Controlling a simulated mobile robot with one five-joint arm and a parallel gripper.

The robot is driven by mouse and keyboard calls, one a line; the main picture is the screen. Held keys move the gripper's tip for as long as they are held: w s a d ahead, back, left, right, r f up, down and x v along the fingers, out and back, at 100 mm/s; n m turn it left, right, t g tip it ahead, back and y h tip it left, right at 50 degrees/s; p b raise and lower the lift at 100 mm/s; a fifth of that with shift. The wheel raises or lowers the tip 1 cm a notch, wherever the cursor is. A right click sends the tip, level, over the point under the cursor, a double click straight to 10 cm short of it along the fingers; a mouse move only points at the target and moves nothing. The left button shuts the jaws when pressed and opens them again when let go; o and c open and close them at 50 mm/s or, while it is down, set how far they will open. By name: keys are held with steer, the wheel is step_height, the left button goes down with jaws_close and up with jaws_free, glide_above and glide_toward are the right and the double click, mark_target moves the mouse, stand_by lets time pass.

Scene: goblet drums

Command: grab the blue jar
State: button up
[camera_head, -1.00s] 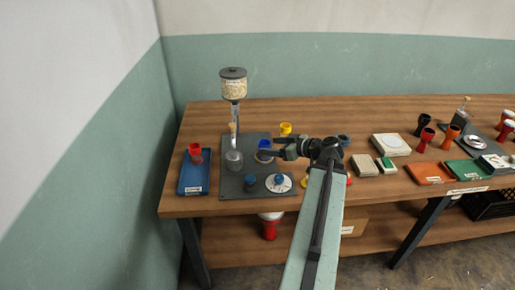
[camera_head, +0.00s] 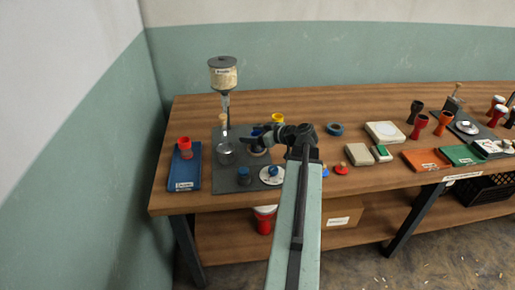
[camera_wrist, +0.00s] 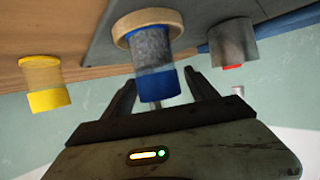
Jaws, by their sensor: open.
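The blue jar (camera_wrist: 152,60) shows in the wrist view as a grey, speckled body with a blue end (camera_wrist: 157,84) and a pale tan ring around its other end. It appears upside down there, with the worktop at the top. My gripper (camera_wrist: 162,82) is open, its two dark fingers on either side of the blue end. I cannot tell whether they touch it. In the head view my gripper (camera_head: 254,134) is at the jar on the dark grey plate (camera_head: 222,184) and partly hides it.
A yellow-lidded jar (camera_wrist: 44,84) and a grey cylinder (camera_wrist: 233,42) flank the blue jar. A dispenser (camera_head: 223,76) stands behind left. A blue tray (camera_head: 186,176) with a red cup lies at the left. A white dial (camera_head: 271,175) is in front. Boxes and trays lie right.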

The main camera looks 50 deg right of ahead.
steer(key=shift+w+f, duration=0.2)
steer(key=shift+w, duration=0.25)
steer(key=shift+s+r, duration=0.1)
jaws_close()
